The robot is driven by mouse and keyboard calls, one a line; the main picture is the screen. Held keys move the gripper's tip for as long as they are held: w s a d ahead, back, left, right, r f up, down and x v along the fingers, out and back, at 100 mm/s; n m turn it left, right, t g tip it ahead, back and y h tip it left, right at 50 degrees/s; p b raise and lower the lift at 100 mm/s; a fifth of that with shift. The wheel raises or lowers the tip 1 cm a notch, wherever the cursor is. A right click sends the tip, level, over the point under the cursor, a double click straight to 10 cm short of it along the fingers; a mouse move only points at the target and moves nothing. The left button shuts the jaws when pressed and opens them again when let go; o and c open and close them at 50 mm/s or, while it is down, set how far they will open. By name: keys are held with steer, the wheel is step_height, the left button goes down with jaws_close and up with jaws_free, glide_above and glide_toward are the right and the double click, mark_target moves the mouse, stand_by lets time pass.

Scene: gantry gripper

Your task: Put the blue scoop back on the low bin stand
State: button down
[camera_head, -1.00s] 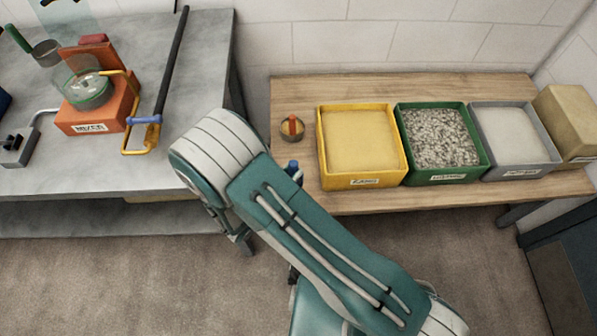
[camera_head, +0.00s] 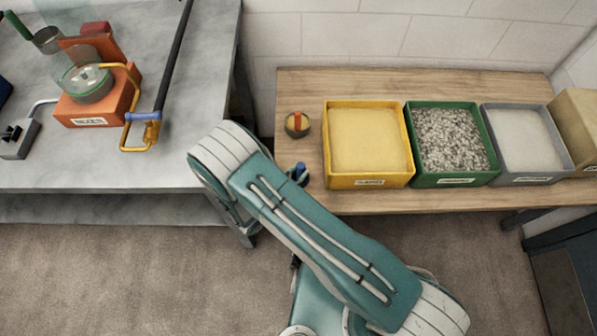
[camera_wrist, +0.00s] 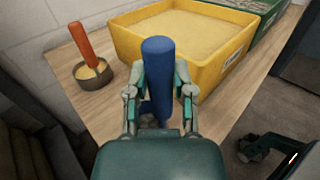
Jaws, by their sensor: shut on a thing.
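My gripper (camera_wrist: 158,105) is shut on the blue handle of the scoop (camera_wrist: 158,65) in the wrist view. The handle stands upright between the fingers, and the scoop's lower part is mostly hidden by the gripper. In the head view only a bit of the blue scoop (camera_head: 299,169) shows past my arm, near the left front of the wooden stand. I cannot tell whether the scoop touches the wood.
On the stand are a small round pot with an orange handle (camera_head: 297,124), a yellow bin (camera_head: 368,183), a green bin (camera_head: 455,182) and a grey bin (camera_head: 530,178). A grey bench (camera_head: 200,100) with an orange mixer (camera_head: 92,108) stands at left.

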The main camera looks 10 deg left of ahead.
steer(key=shift+f, duration=0.6)
steer(key=shift+c, duration=2.4)
jaws_free()
steer(key=v, duration=1.2)
steer(key=shift+s, duration=0.15)
